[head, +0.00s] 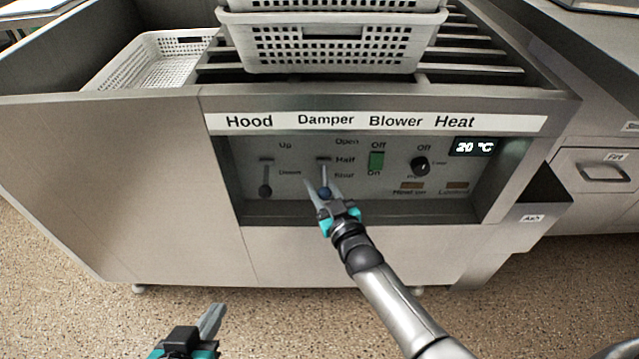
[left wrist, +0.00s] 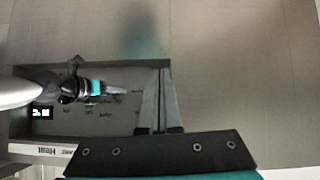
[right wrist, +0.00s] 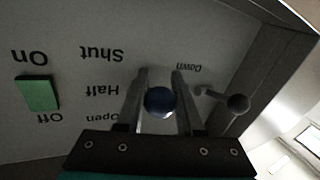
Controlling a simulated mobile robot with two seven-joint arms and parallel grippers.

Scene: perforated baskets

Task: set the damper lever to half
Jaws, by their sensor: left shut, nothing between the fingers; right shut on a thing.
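The damper lever (head: 325,174) is a thin stem with a blue ball knob, under the "Damper" label on the control panel. Its stem slants down from its slot past the "Half" and "Shut" marks; which mark it is set to I cannot tell. My right gripper (head: 324,188) is shut on the blue knob, which shows between its two fingers in the right wrist view (right wrist: 160,101). My left gripper (head: 213,318) is shut and empty, low in front of the cabinet, away from the panel. Its closed fingers also show in the left wrist view (left wrist: 162,100).
The hood lever (head: 265,181), with a dark knob, hangs close to the left of the damper lever. A green blower switch (head: 376,161) and a black heat knob (head: 420,166) sit to the right. White perforated baskets (head: 330,52) stand on top. The floor in front is clear.

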